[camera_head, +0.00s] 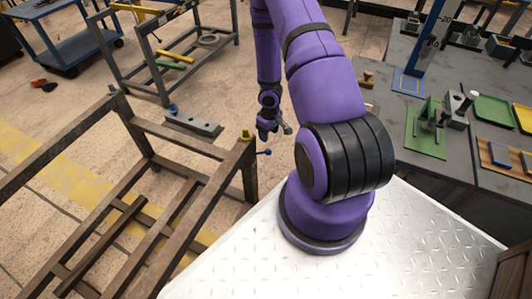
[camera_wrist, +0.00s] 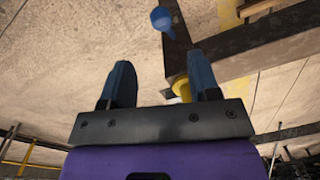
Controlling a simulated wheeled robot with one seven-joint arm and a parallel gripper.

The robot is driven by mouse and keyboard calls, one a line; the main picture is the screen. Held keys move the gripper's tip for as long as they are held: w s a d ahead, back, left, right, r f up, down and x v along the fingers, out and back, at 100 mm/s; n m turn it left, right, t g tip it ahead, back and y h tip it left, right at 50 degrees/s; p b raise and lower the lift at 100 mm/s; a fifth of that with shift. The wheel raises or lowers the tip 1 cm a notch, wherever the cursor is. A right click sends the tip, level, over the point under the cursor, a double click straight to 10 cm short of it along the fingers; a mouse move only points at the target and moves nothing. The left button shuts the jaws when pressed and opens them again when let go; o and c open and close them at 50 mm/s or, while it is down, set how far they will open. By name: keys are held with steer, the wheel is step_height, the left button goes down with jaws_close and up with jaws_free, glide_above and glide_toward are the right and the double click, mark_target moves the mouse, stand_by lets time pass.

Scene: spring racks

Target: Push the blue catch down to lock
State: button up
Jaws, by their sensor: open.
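A blue ball-ended catch (camera_head: 267,152) sticks out to the right from the top of the brown rack's corner post, below a yellow cap (camera_head: 246,134). In the wrist view a blue rounded knob (camera_wrist: 161,18), which looks like the same catch, shows beyond the fingers near the top edge. The yellow part (camera_wrist: 182,88) there is partly hidden by the right finger. My gripper (camera_head: 270,131) hangs just above and beside the catch in the head view. In the wrist view my gripper (camera_wrist: 160,80) has its two fingers wide apart with nothing between them. I cannot tell whether it touches the catch.
The brown metal rack (camera_head: 190,142) carries a grey plate (camera_head: 193,124) with another small blue knob (camera_head: 173,108). A second rack (camera_head: 165,55) and a blue cart (camera_head: 65,45) stand behind. A grey workbench (camera_head: 440,165) with trays is at the right. Tiled floor is open between.

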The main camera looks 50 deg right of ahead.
mark_target(268, 151)
steer(key=shift+s+a+f, duration=0.1)
steer(key=shift+f, duration=0.45)
steer(key=f, duration=1)
steer(key=shift+a, duration=0.2)
jaws_close()
